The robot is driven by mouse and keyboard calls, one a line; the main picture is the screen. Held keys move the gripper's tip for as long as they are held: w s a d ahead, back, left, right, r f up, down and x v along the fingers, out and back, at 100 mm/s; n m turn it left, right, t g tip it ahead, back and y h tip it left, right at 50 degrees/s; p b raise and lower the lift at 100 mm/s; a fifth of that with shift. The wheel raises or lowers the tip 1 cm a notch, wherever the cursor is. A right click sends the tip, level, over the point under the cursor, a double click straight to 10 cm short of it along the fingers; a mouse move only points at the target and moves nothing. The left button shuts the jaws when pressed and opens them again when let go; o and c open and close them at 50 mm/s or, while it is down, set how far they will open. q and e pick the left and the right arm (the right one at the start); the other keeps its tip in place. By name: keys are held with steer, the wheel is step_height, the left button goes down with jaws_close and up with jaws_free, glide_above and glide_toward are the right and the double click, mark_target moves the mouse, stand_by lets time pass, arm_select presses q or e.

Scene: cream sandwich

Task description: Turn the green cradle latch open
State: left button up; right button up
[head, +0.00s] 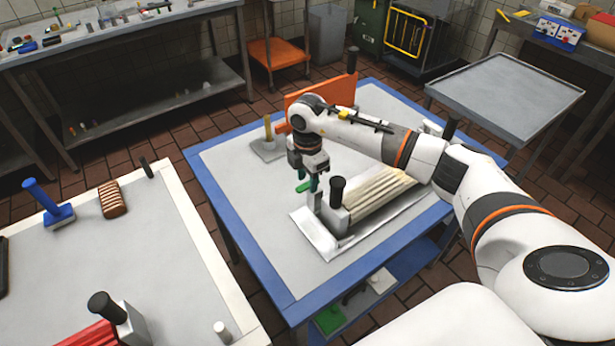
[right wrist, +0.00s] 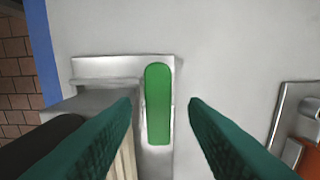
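The green cradle latch (right wrist: 158,100) is a rounded bar on the pale metal plate of the cradle. In the right wrist view it lies lengthwise up the picture. It shows small in the head view (head: 302,187). My right gripper (right wrist: 161,103) is open, with one dark green finger on each side of the latch and visible gaps between. In the head view my right gripper (head: 309,178) points down at the cradle's left end. The cradle (head: 318,236) holds long cream strips (head: 375,198) and has a black knob (head: 337,187). My left gripper is out of view.
The blue-edged table (head: 265,235) has free room in front of the cradle. A pale table (head: 90,235) with a brush and a blue-handled tool is at left.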

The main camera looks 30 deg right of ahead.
mark_target(308, 184)
step_height(308, 184, up, 12)
steer(key=b, duration=0.2)
steer(key=shift+b, duration=0.35)
stand_by(0.5)
